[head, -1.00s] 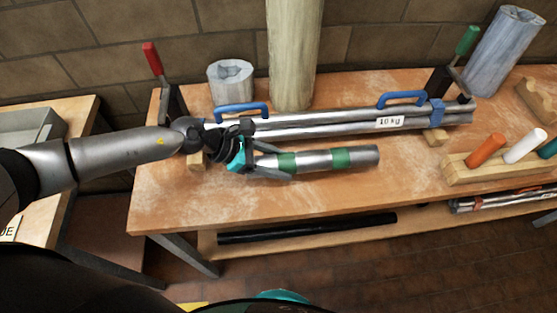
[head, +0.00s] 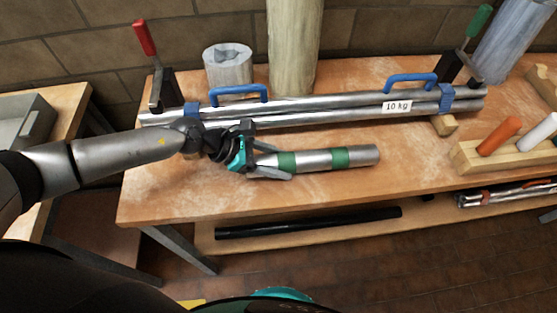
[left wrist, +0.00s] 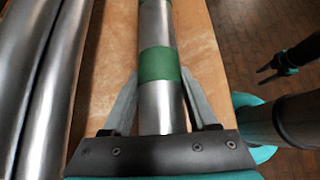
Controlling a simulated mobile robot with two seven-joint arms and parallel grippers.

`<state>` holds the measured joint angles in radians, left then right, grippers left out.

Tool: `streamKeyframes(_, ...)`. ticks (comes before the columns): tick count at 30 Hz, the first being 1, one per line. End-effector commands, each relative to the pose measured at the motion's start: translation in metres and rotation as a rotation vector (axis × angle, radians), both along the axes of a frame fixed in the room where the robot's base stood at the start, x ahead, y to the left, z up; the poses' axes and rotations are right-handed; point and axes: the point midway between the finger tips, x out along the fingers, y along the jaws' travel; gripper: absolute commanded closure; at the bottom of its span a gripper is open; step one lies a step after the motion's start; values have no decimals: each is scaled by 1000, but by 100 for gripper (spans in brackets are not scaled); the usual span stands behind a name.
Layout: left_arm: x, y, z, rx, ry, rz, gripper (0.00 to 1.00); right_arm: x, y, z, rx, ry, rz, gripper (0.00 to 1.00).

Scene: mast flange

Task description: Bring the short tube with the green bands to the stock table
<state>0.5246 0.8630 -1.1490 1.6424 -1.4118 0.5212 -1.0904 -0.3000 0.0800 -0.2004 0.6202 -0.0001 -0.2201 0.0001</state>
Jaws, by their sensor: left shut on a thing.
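The short tube with the green bands (head: 315,160) is silver with two green bands. My left gripper (head: 272,163) is shut on its left end, and the tube points right, level in the head view. In the left wrist view the tube (left wrist: 155,105) runs up between the two fingers, with its far end cut off. It appears just above the wooden table (head: 190,190), but the gap is hard to judge. A dark forked part at the right of the left wrist view looks like my right gripper (left wrist: 268,73); its opening is unclear.
Long steel tubes marked 10 kg (head: 330,108), with blue handles, lie behind the short tube. A wooden rack (head: 475,155) with coloured pegs stands right. A black bar (head: 310,222) lies on the lower shelf. Another table with a grey bin (head: 30,125) stands left.

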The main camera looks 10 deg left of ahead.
Motion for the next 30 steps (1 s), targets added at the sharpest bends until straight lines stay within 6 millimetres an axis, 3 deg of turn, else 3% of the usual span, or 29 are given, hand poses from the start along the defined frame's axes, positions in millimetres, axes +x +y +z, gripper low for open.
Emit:
streamKeyframes(1, 1, -1, 1, -2, -2, 0, 100, 0, 0, 0, 0, 0, 0, 50)
streamKeyframes(2, 1, -1, 1, -2, -2, 0, 39, 0, 0, 0, 0, 0, 0, 50)
streamKeyframes(10, 0, 0, 1, -1, -1, -1, 8, 0, 0, 0, -1, 0, 0, 50)
streamKeyframes(23, -1, 1, 0, 1, 0, 0, 6, 0, -1, 0, -1, 0, -1, 50)
streamKeyframes(30, -7, 21, 16, 3, -1, 1, 6, 0, -1, 1, -1, 0, -1, 50)
